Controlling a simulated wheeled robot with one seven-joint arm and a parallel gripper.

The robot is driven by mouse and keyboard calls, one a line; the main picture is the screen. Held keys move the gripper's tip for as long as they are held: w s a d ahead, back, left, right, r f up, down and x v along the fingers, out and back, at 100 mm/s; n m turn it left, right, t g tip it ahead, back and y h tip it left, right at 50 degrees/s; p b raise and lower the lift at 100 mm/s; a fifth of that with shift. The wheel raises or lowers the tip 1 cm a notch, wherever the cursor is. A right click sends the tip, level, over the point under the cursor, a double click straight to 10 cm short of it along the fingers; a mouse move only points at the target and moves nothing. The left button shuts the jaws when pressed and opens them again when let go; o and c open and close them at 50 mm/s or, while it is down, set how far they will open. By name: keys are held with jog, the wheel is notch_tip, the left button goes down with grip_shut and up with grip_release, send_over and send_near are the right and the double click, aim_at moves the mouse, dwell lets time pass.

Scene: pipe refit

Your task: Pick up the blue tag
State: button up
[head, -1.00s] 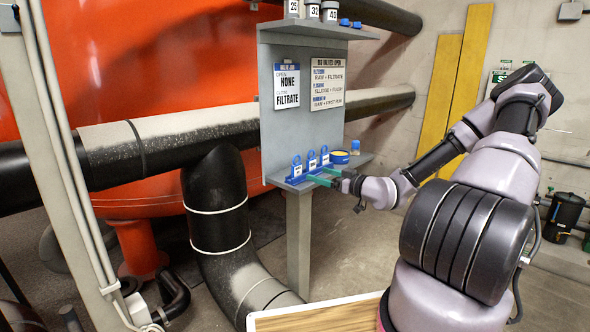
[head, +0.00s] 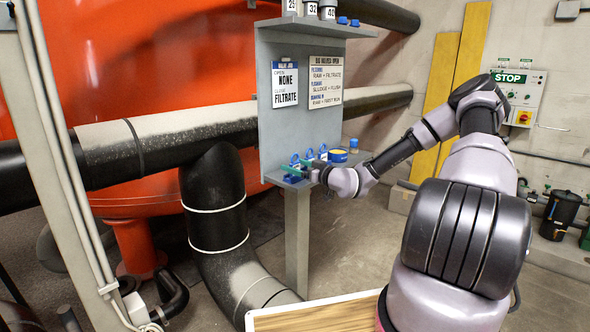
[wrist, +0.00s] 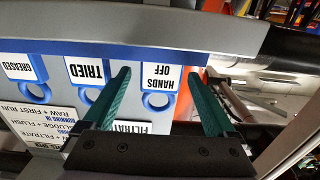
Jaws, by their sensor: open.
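Three blue tags with white labels stand in a row in a blue rack on the grey shelf. In the wrist view, which looks upside down, they read HANDS OFF (wrist: 160,80), TRIED (wrist: 85,70) and GREASED (wrist: 20,68). Their blue loops hang toward the picture's bottom. My gripper (wrist: 157,74) is open, with one green finger on each side of the HANDS OFF tag; whether either finger touches it, I cannot tell. In the head view my gripper (head: 287,170) is at the rack's left end, partly covering the tags (head: 308,155).
The grey shelf (head: 270,178) has an upright back panel with two signs. An upper shelf (head: 320,30) overhangs. A large dark pipe (head: 215,200) runs left of the stand.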

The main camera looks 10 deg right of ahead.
jog(key=c, duration=1.4)
jog(key=shift+r, duration=0.1)
